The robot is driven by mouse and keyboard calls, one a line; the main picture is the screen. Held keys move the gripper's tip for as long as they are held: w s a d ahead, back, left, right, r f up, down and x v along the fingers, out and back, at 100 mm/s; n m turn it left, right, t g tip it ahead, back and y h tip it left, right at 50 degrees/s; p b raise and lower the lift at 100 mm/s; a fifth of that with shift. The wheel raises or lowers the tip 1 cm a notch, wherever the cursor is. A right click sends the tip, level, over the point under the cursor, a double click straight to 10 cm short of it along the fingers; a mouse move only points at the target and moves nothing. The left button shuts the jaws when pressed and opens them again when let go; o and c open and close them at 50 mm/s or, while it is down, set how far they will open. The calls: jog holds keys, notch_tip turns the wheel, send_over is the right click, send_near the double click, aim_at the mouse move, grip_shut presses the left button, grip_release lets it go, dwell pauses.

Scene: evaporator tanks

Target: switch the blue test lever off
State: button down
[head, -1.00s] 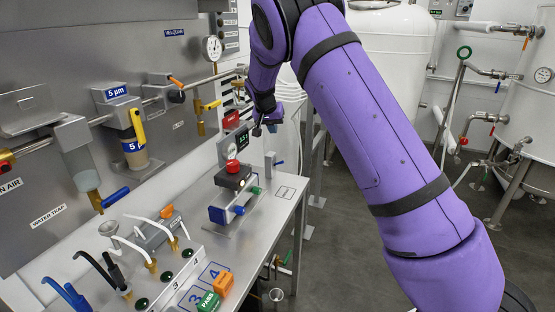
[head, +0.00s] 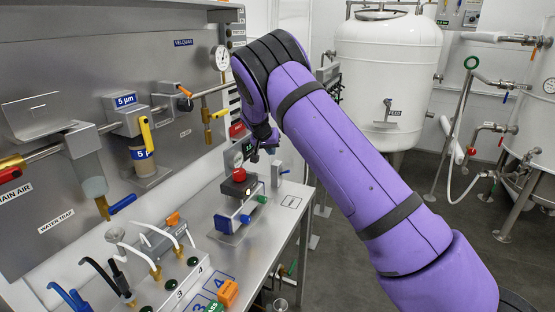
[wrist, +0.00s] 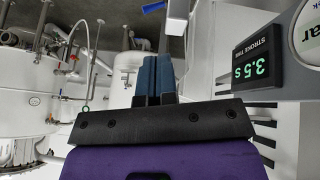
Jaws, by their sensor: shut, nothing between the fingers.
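A small blue lever (head: 285,171) sticks out to the right from a grey post on the steel bench, beside the display block. A blue lever tip also shows at the top of the wrist view (wrist: 155,7), beyond my fingertips. No label naming it as the test lever is readable. My gripper (head: 262,157) is shut and empty, hanging above the bench just left of and a little above the lever, apart from it. In the wrist view its two blue-grey fingers (wrist: 155,72) lie together. The display (wrist: 257,66) there reads 3.5 s under "STROKE TIME".
Another blue lever (head: 122,203) hangs under the water trap. Pipes and a gauge (head: 221,58) line the wall panel. White tanks (head: 388,80) stand behind; floor at right is open.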

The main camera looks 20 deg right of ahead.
aim_at(285, 172)
jog(key=d+x, duration=0.1)
jog(key=x, duration=1.2)
jog(key=shift+s+r, duration=0.2)
jog(key=shift+s, duration=0.1)
